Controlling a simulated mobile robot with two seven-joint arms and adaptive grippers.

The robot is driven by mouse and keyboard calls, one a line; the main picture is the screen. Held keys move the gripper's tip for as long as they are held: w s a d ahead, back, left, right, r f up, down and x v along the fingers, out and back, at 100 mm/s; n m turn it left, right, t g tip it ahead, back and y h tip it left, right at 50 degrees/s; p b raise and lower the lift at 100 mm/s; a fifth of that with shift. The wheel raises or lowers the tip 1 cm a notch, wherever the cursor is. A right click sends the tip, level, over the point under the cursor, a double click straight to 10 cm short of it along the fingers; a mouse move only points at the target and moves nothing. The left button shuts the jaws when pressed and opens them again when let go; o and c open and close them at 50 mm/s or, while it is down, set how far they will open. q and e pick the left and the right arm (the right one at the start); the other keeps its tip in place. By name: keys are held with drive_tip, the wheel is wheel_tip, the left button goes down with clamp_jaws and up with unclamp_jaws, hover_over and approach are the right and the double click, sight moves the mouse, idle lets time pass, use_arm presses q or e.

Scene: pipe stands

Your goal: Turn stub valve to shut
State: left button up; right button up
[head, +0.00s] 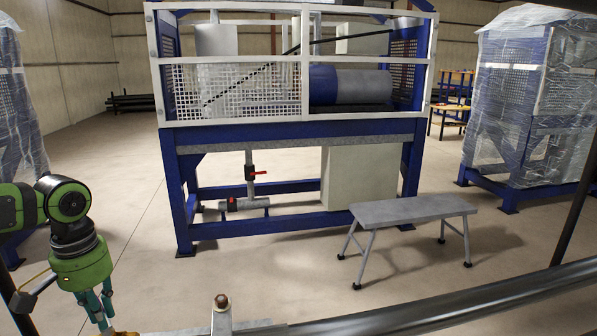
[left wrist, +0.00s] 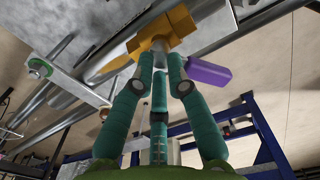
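The stub valve (left wrist: 165,40) shows in the left wrist view as an orange-yellow body on a grey pipe, with a purple lever (left wrist: 208,73) pointing to the right. A sliver of yellow (head: 124,333) shows at the bottom edge of the head view beneath my left gripper (head: 104,320). In the left wrist view my left gripper (left wrist: 160,72) has its teal fingers drawn in close around the valve's grey stem. The right finger overlaps the inner end of the lever. I cannot tell whether the fingers press on anything. My right gripper is in neither view.
A thick grey pipe (head: 430,306) crosses the bottom right of the head view, with an upright bolt-topped bracket (head: 221,312) beside it. Beyond stand a blue-framed skid (head: 290,133) with red-handled valves, a grey step bench (head: 413,208) and wrapped frames. Open floor lies between.

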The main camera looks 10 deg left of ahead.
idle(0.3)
use_arm(q)
drive_tip(key=shift+r+p, duration=0.8)
drive_tip(key=shift+r, duration=0.4)
drive_tip(key=shift+f+n+b, duration=0.15)
drive_tip(key=shift+n+b, duration=0.25)
drive_tip(key=shift+n, duration=0.1)
drive_tip(key=shift+f+n+b, duration=0.15)
drive_tip(key=shift+n+b, duration=0.4)
drive_tip(key=shift+n, duration=0.45)
drive_tip(key=n+b, duration=0.1)
drive_tip(key=n, duration=0.3)
drive_tip(key=shift+r+n, duration=0.3)
drive_tip(key=shift+n, duration=0.3)
